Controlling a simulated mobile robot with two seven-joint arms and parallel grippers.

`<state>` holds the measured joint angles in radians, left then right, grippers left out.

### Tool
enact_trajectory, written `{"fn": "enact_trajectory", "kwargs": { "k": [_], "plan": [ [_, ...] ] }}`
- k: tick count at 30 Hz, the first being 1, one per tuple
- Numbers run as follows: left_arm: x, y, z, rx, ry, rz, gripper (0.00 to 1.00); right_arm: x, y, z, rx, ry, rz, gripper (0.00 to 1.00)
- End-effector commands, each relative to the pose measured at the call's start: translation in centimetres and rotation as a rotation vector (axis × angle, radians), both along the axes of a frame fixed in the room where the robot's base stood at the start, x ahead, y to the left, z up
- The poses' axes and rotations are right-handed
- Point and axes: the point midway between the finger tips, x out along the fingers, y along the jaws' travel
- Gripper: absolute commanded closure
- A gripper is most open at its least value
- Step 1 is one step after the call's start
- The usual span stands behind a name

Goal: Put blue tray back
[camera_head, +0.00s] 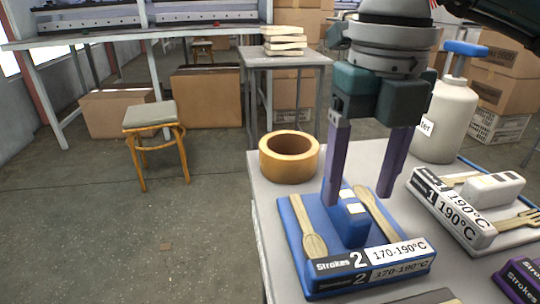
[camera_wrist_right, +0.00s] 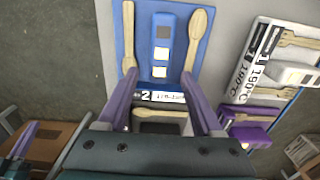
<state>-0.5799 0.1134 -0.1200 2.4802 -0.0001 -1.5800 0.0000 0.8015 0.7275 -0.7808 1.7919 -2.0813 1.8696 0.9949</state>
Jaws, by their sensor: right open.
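The blue tray (camera_head: 288,222) lies flat on the grey table, with a "Strokes 2, 170-190°C" label along its front. It carries a wooden spoon (camera_head: 307,225), another wooden utensil (camera_head: 378,213) and a raised blue block (camera_head: 350,222) between them. My right gripper (camera_head: 358,198) is open, its purple fingers pointing down on either side of the block. I cannot tell whether they touch it.
A white "190°C" tray (camera_head: 448,212) stands right of the blue one. A purple tray (camera_head: 521,281) is at the lower right. A tape roll (camera_head: 290,158) and white bottle (camera_head: 446,120) stand behind. A stool (camera_head: 155,130) is on the floor at left.

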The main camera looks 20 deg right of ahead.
Motion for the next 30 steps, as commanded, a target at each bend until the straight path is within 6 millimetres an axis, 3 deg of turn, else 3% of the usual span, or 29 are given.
{"fn": "enact_trajectory", "kwargs": {
  "k": [1, 3, 10, 30],
  "plan": [
    [0.0, 0.0, 0.7, 0.0, 0.0, 0.0, 1.0, 0.1, 0.0, 1.7, 0.0, -0.006, 0.0, 0.33],
    [0.0, 0.0, 1.0, 0.0, 0.0, 0.0, 1.0, 0.1, 0.0, 3.3, 0.0, -0.006, 0.0, 0.33],
    [0.0, 0.0, 1.8, 0.001, 0.0, -0.001, 1.0, 0.0, 0.0, 6.8, 0.001, -0.002, 0.0, 0.33],
    [0.0, 0.3, 2.1, 0.011, 0.0, -0.007, 1.0, -0.1, 0.7, 7.7, 0.026, 0.0, 0.015, 0.33]
  ]
}}
